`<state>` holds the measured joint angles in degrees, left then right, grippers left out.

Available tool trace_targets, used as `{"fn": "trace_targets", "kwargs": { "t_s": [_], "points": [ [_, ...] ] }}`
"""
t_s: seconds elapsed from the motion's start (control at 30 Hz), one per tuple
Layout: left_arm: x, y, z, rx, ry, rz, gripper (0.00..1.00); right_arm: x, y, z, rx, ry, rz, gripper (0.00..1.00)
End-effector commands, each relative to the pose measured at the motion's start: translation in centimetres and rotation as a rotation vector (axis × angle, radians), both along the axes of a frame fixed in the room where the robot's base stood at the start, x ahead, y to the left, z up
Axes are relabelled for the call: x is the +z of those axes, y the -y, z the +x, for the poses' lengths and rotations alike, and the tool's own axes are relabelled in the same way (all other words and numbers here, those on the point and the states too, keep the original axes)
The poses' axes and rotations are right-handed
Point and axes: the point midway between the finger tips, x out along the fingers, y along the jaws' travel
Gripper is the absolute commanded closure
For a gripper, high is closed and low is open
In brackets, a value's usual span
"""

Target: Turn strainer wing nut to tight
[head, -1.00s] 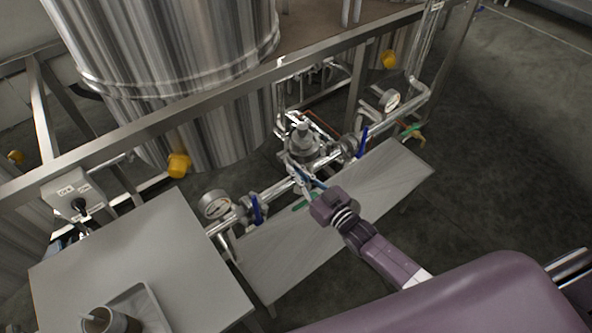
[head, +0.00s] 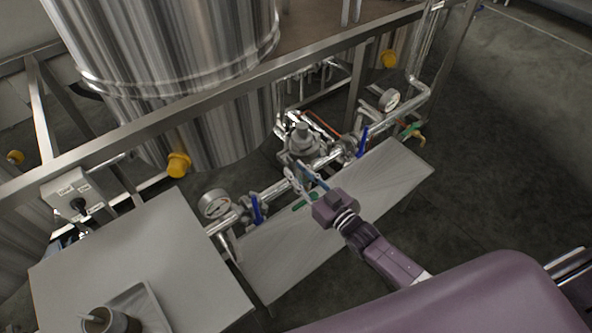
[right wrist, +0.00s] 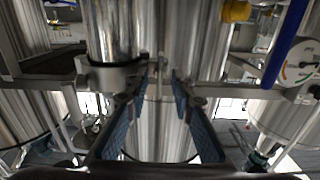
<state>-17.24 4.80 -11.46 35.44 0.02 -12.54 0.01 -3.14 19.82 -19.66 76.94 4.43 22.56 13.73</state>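The strainer (head: 302,140) is a shiny steel body on the pipe line behind the low steel shelf. In the right wrist view, a steel cylinder with a clamp band (right wrist: 112,74) stands left of the fingers. I cannot make out the wing nut for certain; small metal parts at the band's right end lie near the fingertips. My right gripper (head: 307,177) is open just in front of the strainer. In the right wrist view its blue-padded fingers (right wrist: 161,88) stand apart with nothing clearly gripped between them. My left gripper is not in view.
Blue-handled valves (head: 257,210) and pressure gauges (head: 215,204) sit on the pipe either side of the strainer. A steel frame rail (head: 235,82) crosses behind, before large tanks (head: 180,70). A steel table (head: 150,245) with a tray and cup stands at lower left.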

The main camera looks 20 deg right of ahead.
Motion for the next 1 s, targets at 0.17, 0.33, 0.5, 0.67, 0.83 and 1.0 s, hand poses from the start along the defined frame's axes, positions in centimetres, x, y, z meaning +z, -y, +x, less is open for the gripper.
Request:
{"fn": "trace_targets", "kwargs": {
  "t_s": [0.17, 0.33, 0.5, 0.67, 0.83, 1.0],
  "points": [
    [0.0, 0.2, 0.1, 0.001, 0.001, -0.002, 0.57, -0.2, 1.2, -3.2, 0.0, -0.005, -0.002, 0.78],
    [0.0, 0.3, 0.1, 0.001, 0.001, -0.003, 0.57, -0.2, 2.4, -6.6, 0.0, -0.005, -0.002, 0.78],
    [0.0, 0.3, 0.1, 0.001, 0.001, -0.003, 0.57, -0.1, 3.3, -9.1, 0.0, -0.004, -0.001, 0.78],
    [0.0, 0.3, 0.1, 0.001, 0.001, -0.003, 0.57, -0.1, 3.8, -10.3, 0.0, -0.002, -0.001, 0.78],
    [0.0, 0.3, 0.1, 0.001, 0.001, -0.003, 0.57, 0.0, 3.8, -10.5, 0.0, -0.001, 0.0, 0.78],
    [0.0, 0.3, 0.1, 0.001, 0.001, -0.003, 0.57, 0.0, 3.8, -10.5, 0.0, -0.001, 0.0, 0.78]
  ]
}}
